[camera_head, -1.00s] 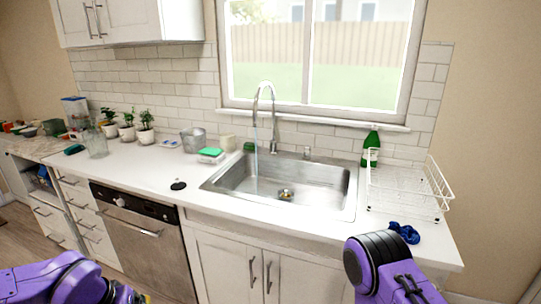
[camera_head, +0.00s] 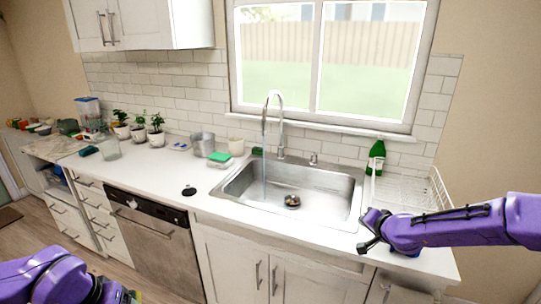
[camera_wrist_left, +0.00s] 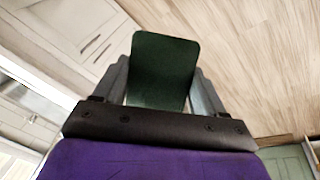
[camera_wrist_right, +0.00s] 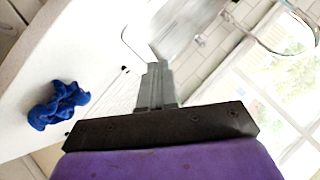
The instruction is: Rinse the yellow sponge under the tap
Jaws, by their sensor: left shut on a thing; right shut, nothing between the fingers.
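The tap (camera_head: 280,115) is at the back of the steel sink (camera_head: 235,185), and a thin stream of water falls into the basin. In the left wrist view, my left gripper (camera_wrist_left: 163,85) is shut on a flat dark-green pad (camera_wrist_left: 165,62). It looks like the scouring side of the sponge (camera_head: 137,297), whose small yellowish edge shows at the bottom of the head view. The sponge is held low, in front of the cabinets, away from the sink. My right gripper (camera_head: 367,246) is shut and empty near the sink's front right corner; its closed fingers also show in the right wrist view (camera_wrist_right: 153,85).
A white dish rack (camera_head: 405,190) and a green bottle (camera_head: 376,157) stand right of the sink. A blue cloth (camera_wrist_right: 60,105) lies on the counter near my right gripper. Left of the sink are a green-topped block (camera_head: 219,158), a metal pot (camera_head: 202,145) and potted plants.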

